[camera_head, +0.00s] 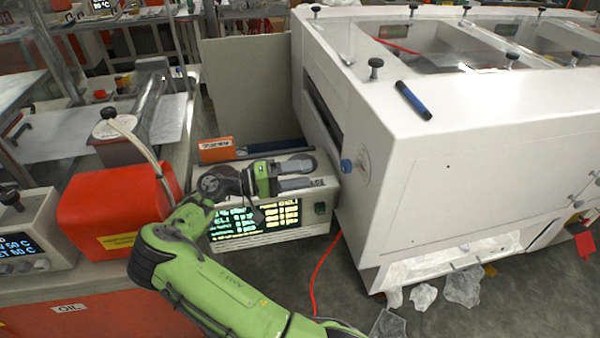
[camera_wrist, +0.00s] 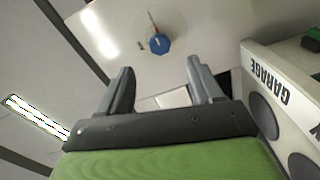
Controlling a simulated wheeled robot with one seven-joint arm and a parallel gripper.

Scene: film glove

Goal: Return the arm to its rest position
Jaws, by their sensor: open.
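My green arm reaches up from the bottom of the head view. My gripper (camera_head: 312,174) is in front of the top of a box with a lit green and yellow display (camera_head: 262,218), to the left of the large white machine (camera_head: 470,170). In the wrist view my gripper (camera_wrist: 160,82) has its two grey fingers apart with nothing between them. Beyond the fingertips is a white face of the machine with a blue knob (camera_wrist: 159,43). The same blue knob (camera_head: 346,166) shows just right of the gripper in the head view. I cannot tell the exact gap to it.
A red container (camera_head: 115,208) stands on the bench left of my arm. A blue pen-like object (camera_head: 413,100) lies on the machine's top. An orange cable (camera_head: 318,265) and crumpled clear film (camera_head: 463,287) are on the floor. A panel marked GARAGE (camera_wrist: 275,85) is right in the wrist view.

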